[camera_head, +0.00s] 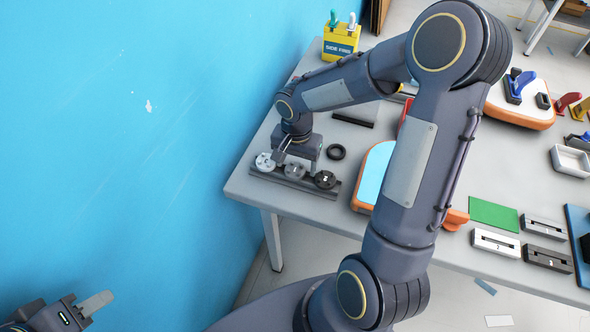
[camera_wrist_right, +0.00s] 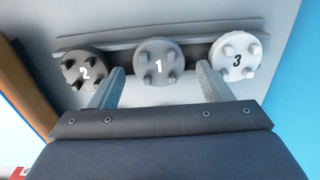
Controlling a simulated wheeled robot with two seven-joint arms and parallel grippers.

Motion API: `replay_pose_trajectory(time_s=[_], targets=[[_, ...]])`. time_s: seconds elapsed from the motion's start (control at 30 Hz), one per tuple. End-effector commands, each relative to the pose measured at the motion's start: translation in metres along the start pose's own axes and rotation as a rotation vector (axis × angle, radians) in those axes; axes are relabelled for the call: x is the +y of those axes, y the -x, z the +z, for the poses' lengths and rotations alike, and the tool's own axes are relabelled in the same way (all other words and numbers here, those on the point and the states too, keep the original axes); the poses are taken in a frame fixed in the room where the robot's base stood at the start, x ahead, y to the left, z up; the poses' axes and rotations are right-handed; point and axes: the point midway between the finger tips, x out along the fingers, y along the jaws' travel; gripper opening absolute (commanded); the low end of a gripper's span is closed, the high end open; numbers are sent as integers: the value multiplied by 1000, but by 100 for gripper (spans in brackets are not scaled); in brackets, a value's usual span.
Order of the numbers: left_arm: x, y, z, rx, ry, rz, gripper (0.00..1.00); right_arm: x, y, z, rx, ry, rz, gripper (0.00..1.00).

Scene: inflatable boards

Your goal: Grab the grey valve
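The grey valve (camera_head: 294,170) sits in a dark rack (camera_head: 312,187) between a white valve (camera_head: 264,161) and a black valve (camera_head: 325,179), near the table's left end. In the right wrist view the grey valve (camera_wrist_right: 157,62) is marked 1, the black valve (camera_wrist_right: 85,70) 2 and the white valve (camera_wrist_right: 238,60) 3. My right gripper (camera_wrist_right: 161,73) is open, its fingers apart on either side of the grey valve's lower part, holding nothing. Whether they touch it I cannot tell. My left gripper (camera_head: 97,302) is at the lower left, away from the table; its finger opening is unclear.
A black ring (camera_head: 336,152) lies close to the rack. An orange and blue board (camera_head: 373,178) is to the right. A yellow box (camera_head: 341,40) stands at the back against the blue wall (camera_head: 120,120). My right arm hides part of the table (camera_head: 475,170).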

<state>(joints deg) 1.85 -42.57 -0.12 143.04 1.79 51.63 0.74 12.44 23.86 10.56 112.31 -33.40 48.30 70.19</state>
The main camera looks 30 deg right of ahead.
Motion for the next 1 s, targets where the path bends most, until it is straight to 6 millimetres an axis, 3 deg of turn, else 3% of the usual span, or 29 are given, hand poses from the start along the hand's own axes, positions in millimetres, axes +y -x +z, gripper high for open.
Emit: replay_pose_trajectory(time_s=[0.03, 0.33, 0.67, 0.9, 1.0], targets=[[0, 0, 0, 0, 0, 0, 36, 0, 0, 0, 0, 0, 0, 65], [0, 0, 0, 0, 0, 0, 36, 0, 0, 0, 0, 0, 0, 26], [0, 0, 0, 0, 0, 0, 36, 0, 4, 0, 1, 1, 0, 26], [0, 0, 0, 0, 0, 0, 36, 0, 31, -1, 5, 0, -3, 26], [0, -1, 0, 0, 0, 0, 36, 10, 46, -8, 6, -5, -3, 26]])
